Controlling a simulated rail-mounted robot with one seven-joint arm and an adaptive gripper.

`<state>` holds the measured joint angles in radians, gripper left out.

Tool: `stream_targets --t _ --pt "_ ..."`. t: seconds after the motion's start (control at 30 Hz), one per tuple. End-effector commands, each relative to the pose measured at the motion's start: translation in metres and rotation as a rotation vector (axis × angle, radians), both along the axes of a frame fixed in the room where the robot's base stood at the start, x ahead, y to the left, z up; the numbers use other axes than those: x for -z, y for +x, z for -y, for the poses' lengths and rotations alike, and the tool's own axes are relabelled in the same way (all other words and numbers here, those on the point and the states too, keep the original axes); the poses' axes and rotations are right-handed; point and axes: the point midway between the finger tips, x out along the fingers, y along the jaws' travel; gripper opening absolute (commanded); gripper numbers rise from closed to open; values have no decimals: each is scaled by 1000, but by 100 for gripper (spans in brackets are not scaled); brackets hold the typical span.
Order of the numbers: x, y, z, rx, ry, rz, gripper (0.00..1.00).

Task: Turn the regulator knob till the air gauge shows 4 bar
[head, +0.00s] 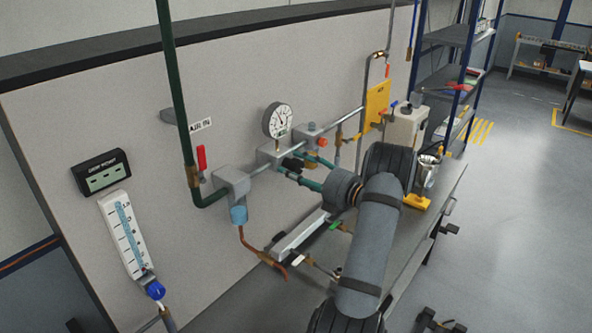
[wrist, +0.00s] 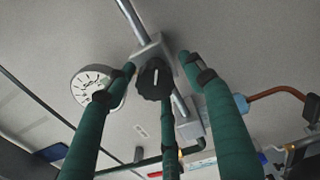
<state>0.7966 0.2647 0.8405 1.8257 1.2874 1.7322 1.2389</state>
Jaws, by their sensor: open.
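The regulator knob (wrist: 153,84) is black with a white mark, seen nearly end-on in the wrist view. In the head view the dark knob (head: 292,164) sits under the gauge, partly hidden by my fingers. The air gauge (head: 278,121) is a round white dial above the regulator block. It also shows at the left of the wrist view (wrist: 88,85), partly covered by a finger; its reading is too small to tell. My gripper (head: 301,166) has green fingers pointing at the knob. They are spread open around it (wrist: 160,72), with a gap at the right finger; left contact is unclear.
A pipe with a red-handled valve (head: 201,158) and a grey filter housing (head: 232,180) stands left of the regulator. An orange-red knob (head: 322,142) and a yellow panel (head: 376,103) are to its right. A flow meter (head: 126,236) hangs at the far left.

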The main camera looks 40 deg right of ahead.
Motion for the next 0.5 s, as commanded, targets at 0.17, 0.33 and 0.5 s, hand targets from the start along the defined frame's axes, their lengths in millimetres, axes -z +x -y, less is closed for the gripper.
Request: stream_targets --t 0.17,0.33,0.5 --pt "-1 -2 2 4 -1 2 53" --pt "-2 -23 9 9 0 2 53" --pt "-1 -59 16 8 1 1 53"
